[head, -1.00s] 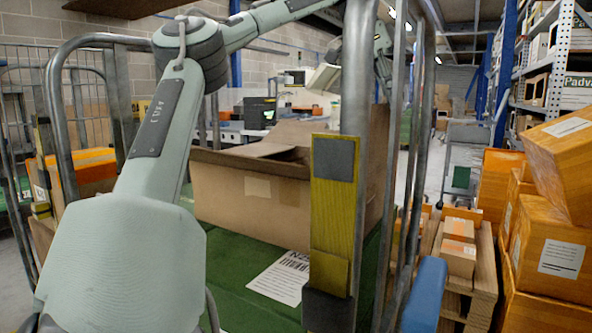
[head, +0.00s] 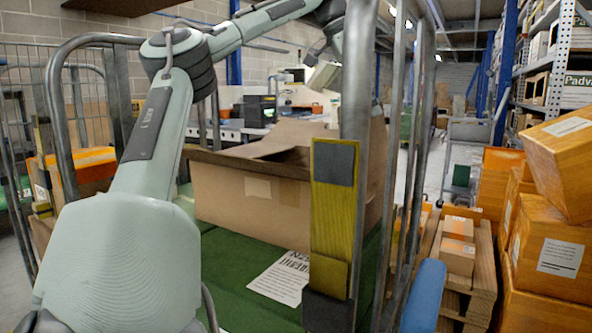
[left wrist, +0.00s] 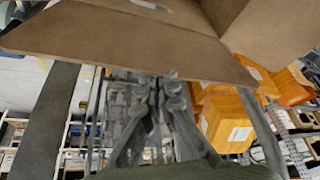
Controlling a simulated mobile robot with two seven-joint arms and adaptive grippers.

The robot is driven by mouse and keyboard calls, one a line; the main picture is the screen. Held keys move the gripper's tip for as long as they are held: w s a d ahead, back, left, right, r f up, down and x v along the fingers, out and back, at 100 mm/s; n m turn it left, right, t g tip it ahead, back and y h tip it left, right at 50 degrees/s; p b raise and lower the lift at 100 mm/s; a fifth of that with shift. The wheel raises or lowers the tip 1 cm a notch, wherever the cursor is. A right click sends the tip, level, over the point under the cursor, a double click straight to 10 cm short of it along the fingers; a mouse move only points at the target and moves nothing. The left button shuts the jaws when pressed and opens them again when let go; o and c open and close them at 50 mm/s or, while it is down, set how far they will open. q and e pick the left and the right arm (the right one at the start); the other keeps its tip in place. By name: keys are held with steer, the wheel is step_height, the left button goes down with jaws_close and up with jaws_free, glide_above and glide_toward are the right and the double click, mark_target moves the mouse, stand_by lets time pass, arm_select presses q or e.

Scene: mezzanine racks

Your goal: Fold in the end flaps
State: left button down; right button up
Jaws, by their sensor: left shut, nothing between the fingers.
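An open brown cardboard box (head: 250,195) stands on a green surface (head: 235,280) inside a metal cage trolley. Its top flaps (head: 285,140) show above the near wall, one slanting inward; a post covers part of the box. My left arm reaches over from the left, its wrist above the far side of the box; I cannot make out the fingertips in the head view. In the left wrist view my left gripper (left wrist: 172,90) is shut and empty, its tips near the lower edge of a cardboard flap (left wrist: 125,38). I cannot tell whether they touch. My right gripper is out of view.
A grey trolley post (head: 358,110) with a yellow and grey strap (head: 332,220) stands close in front. Orange boxes (head: 556,250) are stacked at the right beside a wooden pallet (head: 480,285). Racks line the right side. A printed label sheet (head: 283,278) lies on the green surface.

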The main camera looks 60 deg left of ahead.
arm_select(q)
steer(key=s+a, duration=0.3)
steer(key=a, duration=0.3)
steer(key=shift+s+a, duration=0.35)
stand_by(0.5)
step_height(320, 180, up, 6)
steer(key=d+f+n+y, duration=0.15)
steer(key=n+y, duration=0.35)
steer(key=n, duration=0.7)
steer(key=shift+w+d+f+b, duration=0.1)
steer(key=shift+w+f+b, duration=0.1)
steer(key=shift+f, duration=1.2)
steer(key=shift+w+f+b, duration=0.2)
steer(key=shift+f, duration=1.15)
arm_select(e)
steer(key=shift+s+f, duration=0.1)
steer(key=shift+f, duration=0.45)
arm_select(q)
steer(key=shift+f, duration=0.15)
